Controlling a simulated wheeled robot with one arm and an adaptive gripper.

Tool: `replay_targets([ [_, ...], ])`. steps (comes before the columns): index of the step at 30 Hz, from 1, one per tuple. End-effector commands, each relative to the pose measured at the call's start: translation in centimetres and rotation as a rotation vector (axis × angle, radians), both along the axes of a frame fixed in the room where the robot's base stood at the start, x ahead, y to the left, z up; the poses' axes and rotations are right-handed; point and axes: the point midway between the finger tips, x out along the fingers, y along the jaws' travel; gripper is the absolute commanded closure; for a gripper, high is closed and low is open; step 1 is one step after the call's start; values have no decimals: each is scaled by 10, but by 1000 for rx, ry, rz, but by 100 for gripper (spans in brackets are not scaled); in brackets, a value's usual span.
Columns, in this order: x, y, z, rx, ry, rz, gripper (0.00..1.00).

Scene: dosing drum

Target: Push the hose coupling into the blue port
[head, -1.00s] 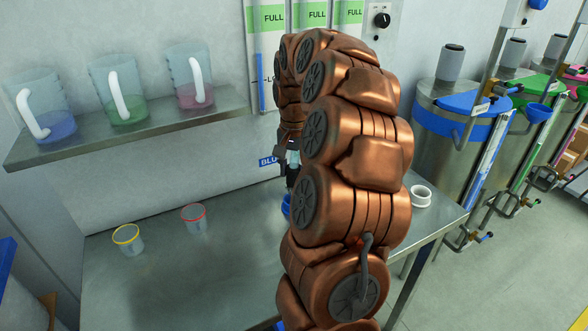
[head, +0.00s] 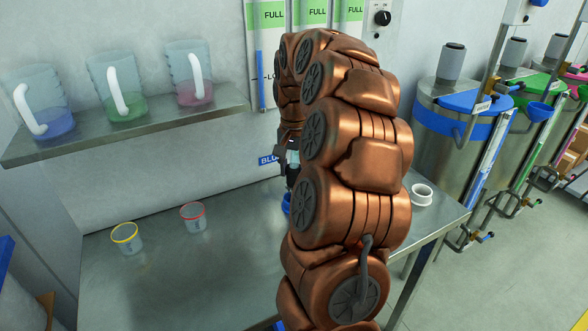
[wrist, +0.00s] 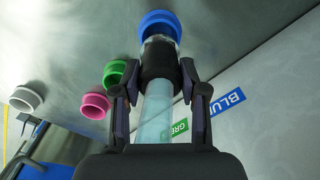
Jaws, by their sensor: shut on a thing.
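In the wrist view, my gripper (wrist: 157,72) is shut on the black collar of the hose coupling (wrist: 160,60). A pale translucent blue hose (wrist: 155,117) runs back from the collar between the fingers. The blue port (wrist: 160,22) is a blue ring straight ahead of the coupling. The coupling's clear front end meets or overlaps the ring's near edge; I cannot tell whether it is inside. In the head view, the blue port (head: 286,204) shows partly behind my arm, below my gripper (head: 290,172), which is mostly hidden there.
Green (wrist: 115,72), pink (wrist: 94,105) and white (wrist: 25,99) ports stand left of the blue one in the wrist view. Yellow-rimmed (head: 127,240) and red-rimmed (head: 193,217) cups stand on the steel table (head: 190,285). A wall shelf (head: 130,126) holds three jugs.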

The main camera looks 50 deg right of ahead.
Motion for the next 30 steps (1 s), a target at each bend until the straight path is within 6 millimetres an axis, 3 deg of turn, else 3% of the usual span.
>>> replay_targets([
  [30, 0, 0, -11, 0, -1, 0, 100],
])
